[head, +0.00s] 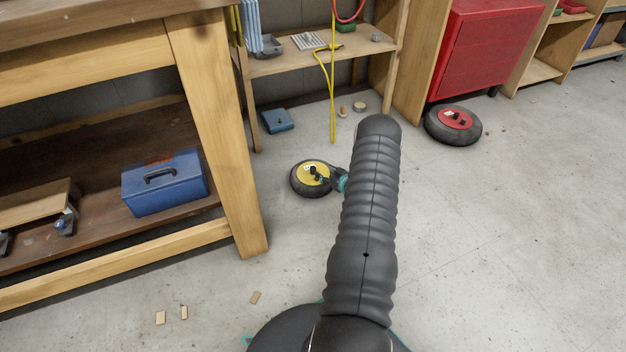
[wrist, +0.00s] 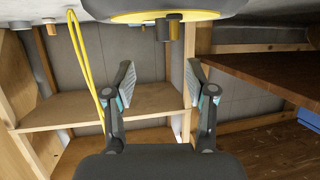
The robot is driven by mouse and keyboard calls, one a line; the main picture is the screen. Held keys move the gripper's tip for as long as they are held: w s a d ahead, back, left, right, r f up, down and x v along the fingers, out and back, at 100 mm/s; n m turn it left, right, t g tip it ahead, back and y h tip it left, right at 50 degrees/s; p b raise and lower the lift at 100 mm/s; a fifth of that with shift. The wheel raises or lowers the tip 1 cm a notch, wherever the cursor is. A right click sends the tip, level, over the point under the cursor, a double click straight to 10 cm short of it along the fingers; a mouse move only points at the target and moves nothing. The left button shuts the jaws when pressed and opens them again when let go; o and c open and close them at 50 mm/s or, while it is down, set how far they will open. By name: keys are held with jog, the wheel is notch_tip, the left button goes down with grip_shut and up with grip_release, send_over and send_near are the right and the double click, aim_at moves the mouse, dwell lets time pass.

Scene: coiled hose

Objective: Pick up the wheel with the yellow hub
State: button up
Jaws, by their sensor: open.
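The wheel with the yellow hub (head: 310,175) lies flat on the concrete floor, with a dark tyre and small dark fittings on its hub. In the wrist view its tyre and yellow hub (wrist: 120,17) show at the top edge, cut off, with a dark post sticking out from the hub. My gripper (wrist: 160,82) is open, its two fingers apart with nothing between them. In the head view my gripper is at the wheel's right side, mostly hidden behind my arm. I cannot tell whether it touches the wheel.
A wheel with a red hub (head: 455,122) lies near a red cabinet (head: 490,45). A wooden bench (head: 215,120) with a blue toolbox (head: 165,183) stands at left. A yellow cord (head: 332,95) hangs from the shelf (head: 285,65) behind.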

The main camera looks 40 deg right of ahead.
aim_at(314, 168)
jog(key=x, duration=0.3)
jog(key=shift+w+f, duration=0.15)
jog(key=shift+w, duration=0.1)
jog(key=w, duration=0.1)
jog(key=w+f, duration=0.1)
jog(key=w+f+b, duration=0.1)
jog(key=shift+w+a, duration=0.25)
jog(key=shift+a, duration=0.15)
jog(key=shift+w+d+f, duration=0.1)
jog(key=shift+w+f, duration=0.1)
jog(key=shift+w, duration=0.4)
grip_shut()
jog(key=shift+r, duration=0.1)
